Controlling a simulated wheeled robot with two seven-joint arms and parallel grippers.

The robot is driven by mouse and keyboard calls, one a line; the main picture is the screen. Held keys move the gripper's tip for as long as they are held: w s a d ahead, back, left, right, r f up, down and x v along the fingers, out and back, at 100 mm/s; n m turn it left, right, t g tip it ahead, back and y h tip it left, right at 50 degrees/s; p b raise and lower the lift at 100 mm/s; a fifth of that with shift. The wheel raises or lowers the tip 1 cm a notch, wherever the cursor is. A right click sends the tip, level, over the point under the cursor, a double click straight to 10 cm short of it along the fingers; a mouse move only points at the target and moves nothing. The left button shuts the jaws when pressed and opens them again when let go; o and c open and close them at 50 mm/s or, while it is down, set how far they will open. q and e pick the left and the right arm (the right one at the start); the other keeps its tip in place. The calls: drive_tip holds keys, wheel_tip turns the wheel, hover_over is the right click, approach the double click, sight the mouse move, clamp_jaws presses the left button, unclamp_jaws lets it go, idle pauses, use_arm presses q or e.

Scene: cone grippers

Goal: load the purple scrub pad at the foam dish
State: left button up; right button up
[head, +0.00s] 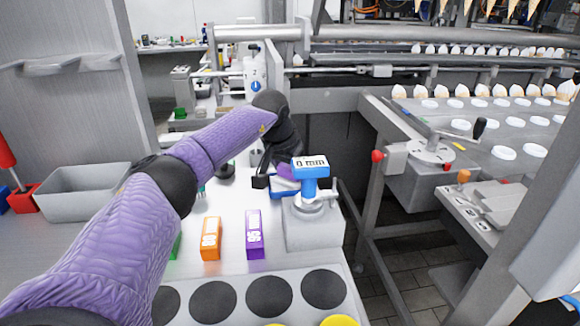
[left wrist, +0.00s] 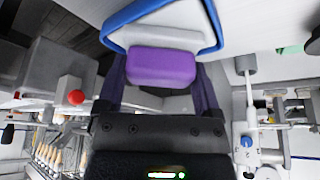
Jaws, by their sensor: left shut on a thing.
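My left gripper (head: 268,180) is at the far end of the worktop, beside a grey block with a blue fitting. It is shut on the purple scrub pad (head: 288,172), which is partly hidden by the fingers in the head view. In the left wrist view the purple pad (left wrist: 162,67) sits between my two fingers (left wrist: 160,88). Just beyond it is a white dish with a blue rim (left wrist: 211,14), likely the foam dish. The pad overlaps this dish in the picture; I cannot tell whether they touch. My right gripper is not in view.
The blue fitting labelled "0 mm" (head: 309,170) stands on a grey block (head: 313,228) close to my gripper. Orange (head: 211,238) and purple (head: 254,235) labelled blocks stand on the worktop. A grey bin (head: 80,188) is at left; a conveyor machine (head: 480,120) is at right.

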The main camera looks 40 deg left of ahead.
use_arm(q)
drive_tip(key=shift+r, duration=0.1)
wheel_tip(320, 180, up, 6)
drive_tip(key=p, duration=0.4)
drive_tip(key=shift+r, duration=0.45)
drive_tip(key=shift+f, duration=0.1)
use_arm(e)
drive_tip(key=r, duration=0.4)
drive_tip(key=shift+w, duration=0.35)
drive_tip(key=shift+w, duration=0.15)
